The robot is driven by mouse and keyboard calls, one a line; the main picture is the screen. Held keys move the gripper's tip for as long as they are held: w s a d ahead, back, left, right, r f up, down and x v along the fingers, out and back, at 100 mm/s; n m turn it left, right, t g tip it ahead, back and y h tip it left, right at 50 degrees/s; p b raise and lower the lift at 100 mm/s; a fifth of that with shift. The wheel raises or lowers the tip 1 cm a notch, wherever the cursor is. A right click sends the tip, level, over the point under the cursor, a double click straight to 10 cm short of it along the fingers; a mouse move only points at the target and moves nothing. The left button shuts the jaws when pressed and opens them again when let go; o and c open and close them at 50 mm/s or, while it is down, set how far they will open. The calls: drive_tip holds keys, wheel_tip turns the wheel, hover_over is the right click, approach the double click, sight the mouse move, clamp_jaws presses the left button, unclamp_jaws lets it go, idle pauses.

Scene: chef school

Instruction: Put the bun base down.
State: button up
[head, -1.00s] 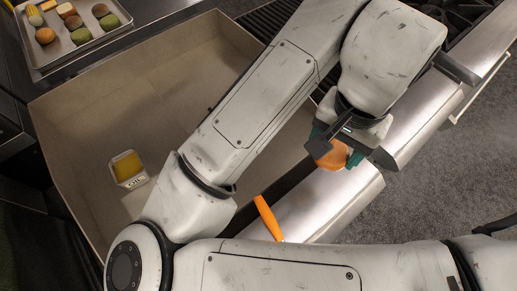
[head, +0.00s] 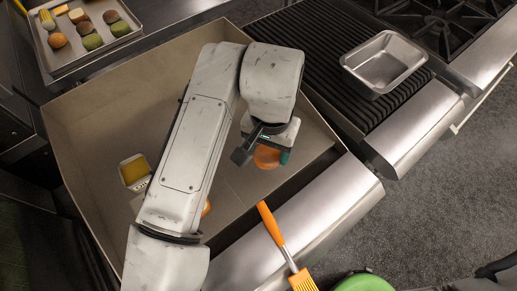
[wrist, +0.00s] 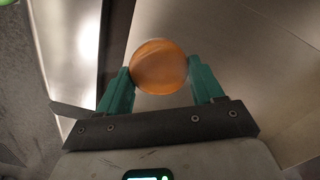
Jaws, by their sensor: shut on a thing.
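The bun base (head: 266,157) is a round orange-brown piece. My gripper (head: 270,155) is shut on it and holds it over the right part of the large brown box-like tray, beside the tray's right wall. In the wrist view the bun base (wrist: 159,66) sits between the two green fingertips (wrist: 160,85), with its round face showing. The surface under it looks plain and bare. How high it is held I cannot tell.
The brown tray (head: 90,120) holds a small white tub of yellow stuff (head: 134,171) and an orange item (head: 207,208) partly behind my arm. A metal pan (head: 385,62) stands on the black grill (head: 325,50). An orange brush (head: 272,224) lies on the steel front edge.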

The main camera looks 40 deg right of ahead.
sight(259, 147)
drive_tip(key=w+f, duration=0.1)
drive_tip(key=f, duration=0.1)
drive_tip(key=w+f, duration=0.2)
drive_tip(key=shift+w, duration=0.1)
drive_tip(key=shift+w+f, duration=0.15)
drive_tip(key=shift+f, duration=1.45)
drive_tip(key=shift+f, duration=0.1)
drive_tip(key=o, duration=1.1)
wheel_tip(259, 147, up, 12)
